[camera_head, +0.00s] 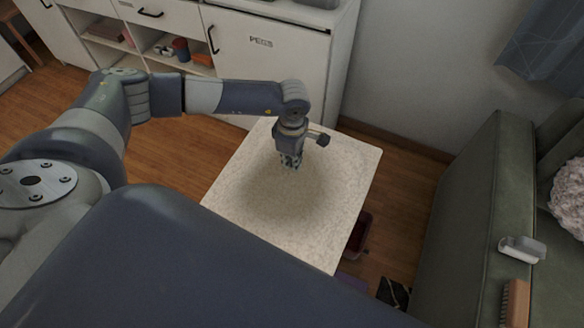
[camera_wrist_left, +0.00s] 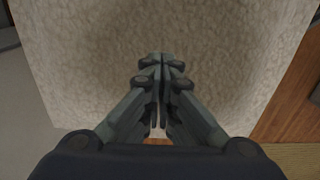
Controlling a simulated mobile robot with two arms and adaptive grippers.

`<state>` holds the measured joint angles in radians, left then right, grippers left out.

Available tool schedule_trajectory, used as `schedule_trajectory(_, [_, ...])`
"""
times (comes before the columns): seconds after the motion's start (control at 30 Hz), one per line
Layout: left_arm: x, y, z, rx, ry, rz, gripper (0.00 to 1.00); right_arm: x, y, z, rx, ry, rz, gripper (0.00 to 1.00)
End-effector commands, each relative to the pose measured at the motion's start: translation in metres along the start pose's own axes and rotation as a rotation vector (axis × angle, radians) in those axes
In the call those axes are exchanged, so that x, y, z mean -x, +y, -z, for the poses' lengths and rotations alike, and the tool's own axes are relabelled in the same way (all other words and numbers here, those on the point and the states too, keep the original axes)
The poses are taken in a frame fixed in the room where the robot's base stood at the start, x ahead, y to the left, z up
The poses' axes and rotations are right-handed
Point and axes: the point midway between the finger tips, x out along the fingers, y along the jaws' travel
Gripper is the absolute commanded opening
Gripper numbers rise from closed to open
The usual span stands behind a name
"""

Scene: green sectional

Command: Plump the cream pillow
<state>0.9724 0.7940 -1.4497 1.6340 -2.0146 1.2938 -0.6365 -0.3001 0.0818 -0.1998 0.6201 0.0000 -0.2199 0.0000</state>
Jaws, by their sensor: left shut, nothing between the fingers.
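A fluffy cream pillow (camera_head: 570,198) lies on the green sofa at the right edge of the head view, partly cut off by the frame. My left gripper (camera_head: 291,164) is far to its left, pointing down over a pale speckled tabletop. Its fingers are shut together with nothing between them, as the left wrist view (camera_wrist_left: 161,62) also shows. I cannot tell whether the fingertips touch the top. My right gripper is not in view.
The pale tabletop (camera_head: 335,205) is bare. A white cabinet (camera_head: 265,50) with open shelves stands behind it. On the green sofa (camera_head: 470,190) are a grey-white object (camera_head: 522,248) and a wooden brush-like object (camera_head: 515,302). A dark red bin (camera_head: 357,236) stands beside the table.

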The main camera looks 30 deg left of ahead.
Motion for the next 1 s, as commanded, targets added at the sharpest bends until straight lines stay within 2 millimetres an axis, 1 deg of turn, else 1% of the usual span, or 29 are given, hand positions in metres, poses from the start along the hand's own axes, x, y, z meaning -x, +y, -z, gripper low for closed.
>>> schedule_trajectory(0.27, [-0.002, 0.000, 0.000, 0.000, 0.000, 0.000, 0.00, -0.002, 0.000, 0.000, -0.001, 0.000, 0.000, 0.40])
schedule_trajectory(0.9, [-0.021, 0.000, 0.000, 0.000, 0.000, 0.000, 0.00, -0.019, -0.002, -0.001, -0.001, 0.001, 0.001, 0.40])
schedule_trajectory(1.0, [-0.020, 0.000, 0.000, 0.000, 0.000, 0.000, 0.00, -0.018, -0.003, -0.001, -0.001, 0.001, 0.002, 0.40])
